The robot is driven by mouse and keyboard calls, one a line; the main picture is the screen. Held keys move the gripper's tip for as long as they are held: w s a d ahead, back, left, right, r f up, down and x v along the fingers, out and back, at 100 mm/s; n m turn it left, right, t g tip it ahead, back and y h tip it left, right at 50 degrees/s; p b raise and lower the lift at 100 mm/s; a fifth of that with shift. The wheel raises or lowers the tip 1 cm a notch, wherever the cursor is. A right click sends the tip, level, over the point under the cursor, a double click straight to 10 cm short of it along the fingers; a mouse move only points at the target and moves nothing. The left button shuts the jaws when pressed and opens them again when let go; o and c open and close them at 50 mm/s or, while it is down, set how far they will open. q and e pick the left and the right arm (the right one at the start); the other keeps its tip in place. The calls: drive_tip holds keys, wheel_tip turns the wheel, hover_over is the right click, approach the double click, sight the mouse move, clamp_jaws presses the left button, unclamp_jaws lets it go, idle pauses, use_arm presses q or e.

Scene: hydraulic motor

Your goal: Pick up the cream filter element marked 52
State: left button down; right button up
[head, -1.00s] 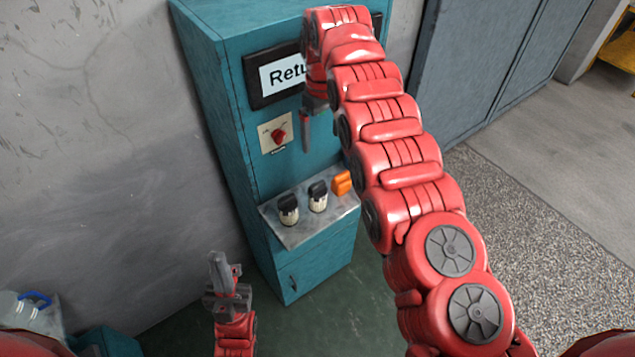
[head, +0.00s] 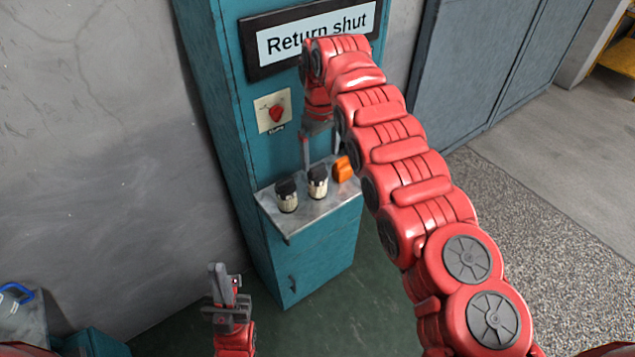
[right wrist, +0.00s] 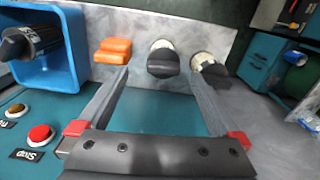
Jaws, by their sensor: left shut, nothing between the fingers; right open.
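Two cream filter elements with dark caps stand on the grey metal shelf (head: 290,230): a left one (head: 287,202) and a right one (head: 317,188). In the right wrist view they are the middle one (right wrist: 162,56) and the right one (right wrist: 203,60). No number is readable on either. My right gripper (head: 322,158) is open and empty, just above the right element; in the right wrist view that element is ahead, between the fingertips (right wrist: 157,75). My left gripper (head: 226,272) is shut and empty, low and left of the cabinet.
An orange object (head: 343,169) stands on the shelf right of the elements. The teal cabinet has a red knob (head: 277,114) and a "Return shut" sign (head: 310,38). In the right wrist view, a blue bin (right wrist: 65,70) holds a dark cylinder (right wrist: 30,42), near a red stop button (right wrist: 40,135).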

sight(318, 166)
drive_tip(key=f+p, duration=0.2)
drive_tip(key=f, duration=0.1)
drive_tip(key=f+p, duration=0.1)
drive_tip(key=shift+s+a+f, duration=0.15)
drive_tip(key=shift+a+f, duration=0.05)
drive_tip(key=shift+a, duration=0.15)
drive_tip(key=shift+f, duration=0.3)
drive_tip(key=shift+c, duration=0.3)
clamp_jaws()
